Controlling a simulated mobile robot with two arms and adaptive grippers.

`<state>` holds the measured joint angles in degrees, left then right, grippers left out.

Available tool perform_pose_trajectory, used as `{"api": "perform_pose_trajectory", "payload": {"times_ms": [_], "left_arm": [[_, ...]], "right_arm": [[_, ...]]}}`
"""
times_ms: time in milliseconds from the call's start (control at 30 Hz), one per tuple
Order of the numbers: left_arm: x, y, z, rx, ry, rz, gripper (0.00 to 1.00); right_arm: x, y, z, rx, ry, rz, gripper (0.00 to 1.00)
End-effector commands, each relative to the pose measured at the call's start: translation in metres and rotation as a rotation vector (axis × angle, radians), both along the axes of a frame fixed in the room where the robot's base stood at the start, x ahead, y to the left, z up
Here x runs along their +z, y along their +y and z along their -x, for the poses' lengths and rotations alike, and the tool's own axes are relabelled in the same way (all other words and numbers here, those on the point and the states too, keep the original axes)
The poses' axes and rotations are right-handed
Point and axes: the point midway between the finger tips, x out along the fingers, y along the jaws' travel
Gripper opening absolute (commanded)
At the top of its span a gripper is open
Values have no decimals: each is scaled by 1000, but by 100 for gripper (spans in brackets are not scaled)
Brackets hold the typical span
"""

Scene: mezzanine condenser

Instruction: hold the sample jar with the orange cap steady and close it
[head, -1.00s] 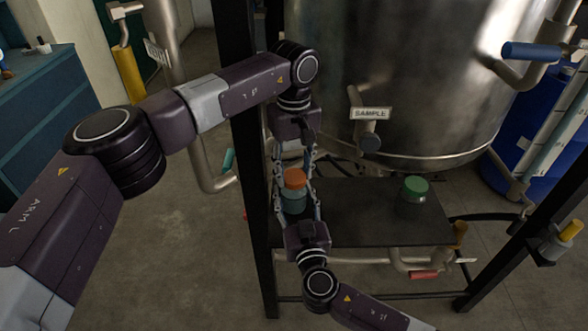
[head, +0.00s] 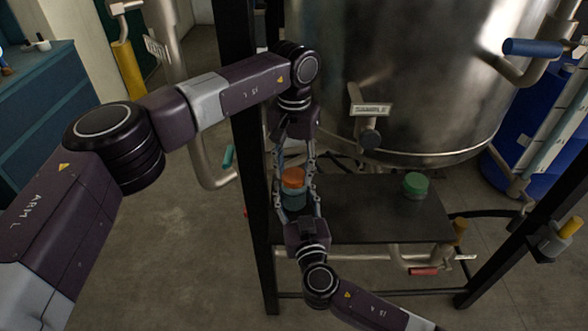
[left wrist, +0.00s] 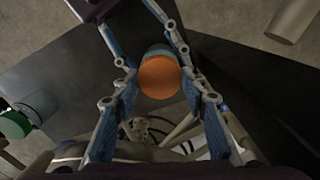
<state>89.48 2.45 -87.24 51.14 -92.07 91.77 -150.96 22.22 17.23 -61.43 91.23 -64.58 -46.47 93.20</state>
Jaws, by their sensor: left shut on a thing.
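The sample jar (head: 292,198) is a teal-grey container standing upright over the left part of the dark shelf. Its orange cap (head: 293,177) sits on top; whether it is fully seated cannot be told. My left gripper (head: 295,168) comes down from above and is shut on the cap. In the left wrist view the cap (left wrist: 159,77) shows between its blue-padded fingers, with a bit of the jar (left wrist: 160,50) behind it. My right gripper (head: 296,200) reaches up from below in the head view, its fingers either side of the jar; their contact is not clear.
A green-capped jar (head: 416,188) stands on the right part of the dark shelf (head: 365,220). The steel tank with a SAMPLE spout (head: 369,138) is behind it. A black frame post (head: 250,190) stands close at the left. The shelf's middle is clear.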

Motion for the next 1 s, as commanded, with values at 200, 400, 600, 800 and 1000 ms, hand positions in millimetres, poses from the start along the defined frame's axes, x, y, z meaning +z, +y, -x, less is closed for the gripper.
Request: {"api": "perform_pose_trajectory", "payload": {"times_ms": [200, 400, 600, 800, 1000], "left_arm": [[1, 0, -1, -147, -2, 0, 30], [1, 0, -1, -154, -2, 0, 30], [1, 0, -1, -152, -2, 0, 51], [0, 0, 0, -152, -1, -1, 57], [4, 0, -1, -151, -2, 0, 57]], "right_arm": [[0, 0, 0, 0, 1, 0, 0], [0, 0, 0, 0, 1, 0, 0], [0, 0, 0, 0, 1, 0, 0], [-1, 0, 0, 0, 1, 0, 0], [0, 0, 0, 0, 1, 0, 0]]}}
